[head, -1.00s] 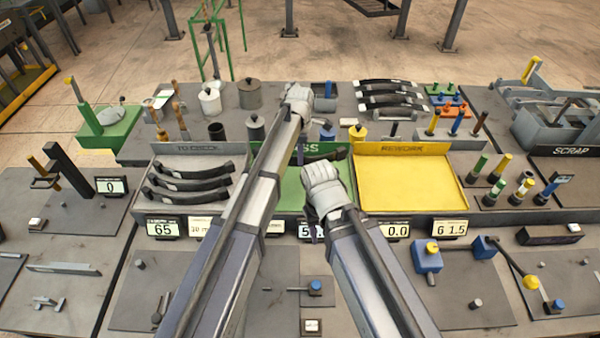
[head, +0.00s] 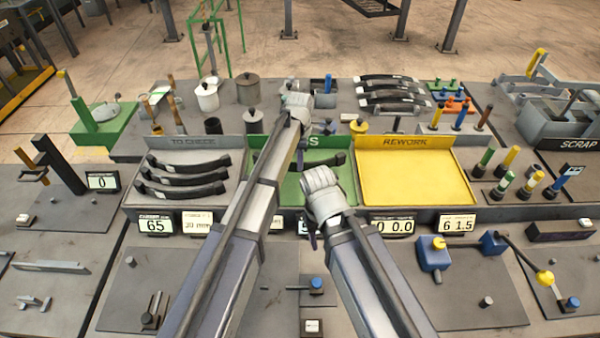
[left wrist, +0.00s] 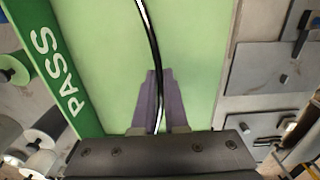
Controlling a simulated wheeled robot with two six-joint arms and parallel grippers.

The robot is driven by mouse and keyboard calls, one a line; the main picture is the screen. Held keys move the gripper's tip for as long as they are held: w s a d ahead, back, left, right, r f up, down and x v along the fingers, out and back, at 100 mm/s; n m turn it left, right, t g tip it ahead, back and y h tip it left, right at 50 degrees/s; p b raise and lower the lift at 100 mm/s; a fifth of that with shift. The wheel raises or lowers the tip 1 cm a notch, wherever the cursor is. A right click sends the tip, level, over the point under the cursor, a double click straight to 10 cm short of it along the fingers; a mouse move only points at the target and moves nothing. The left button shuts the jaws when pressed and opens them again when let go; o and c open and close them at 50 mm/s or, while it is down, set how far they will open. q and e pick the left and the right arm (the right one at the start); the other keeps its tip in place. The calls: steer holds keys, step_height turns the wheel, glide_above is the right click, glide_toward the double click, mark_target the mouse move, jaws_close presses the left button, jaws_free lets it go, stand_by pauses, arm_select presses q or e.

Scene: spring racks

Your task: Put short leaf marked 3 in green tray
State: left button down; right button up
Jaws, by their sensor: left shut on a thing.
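The green tray (head: 290,190), marked PASS, lies in the middle of the rack bench and is partly hidden behind my arms. It also fills the middle of the left wrist view (left wrist: 200,60). My left gripper (left wrist: 160,75) is over this tray, shut on a thin dark leaf (left wrist: 152,40) seen edge-on. In the head view a dark piece of leaf (head: 336,160) shows beside the left gripper (head: 300,158), over the green tray. No number can be read on it. My right gripper (head: 313,240) is in front of the tray's near edge; its fingers are mostly hidden.
The grey TO CHECK tray (head: 222,188) at left holds several dark leaves. The yellow REWORK tray (head: 415,180) at right is empty. Several leaves lie on a rack (head: 395,95) behind it. Pots and coloured plugs stand along the back.

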arm_select(q)
steer(key=shift+f+b, duration=1.75)
steer(key=shift+f, duration=0.05)
steer(key=shift+f, duration=0.15)
steer(key=c, duration=0.9)
jaws_free()
steer(key=shift+c, duration=0.2)
step_height(320, 180, up, 12)
steer(key=p, duration=1.2)
steer(key=shift+r, duration=0.2)
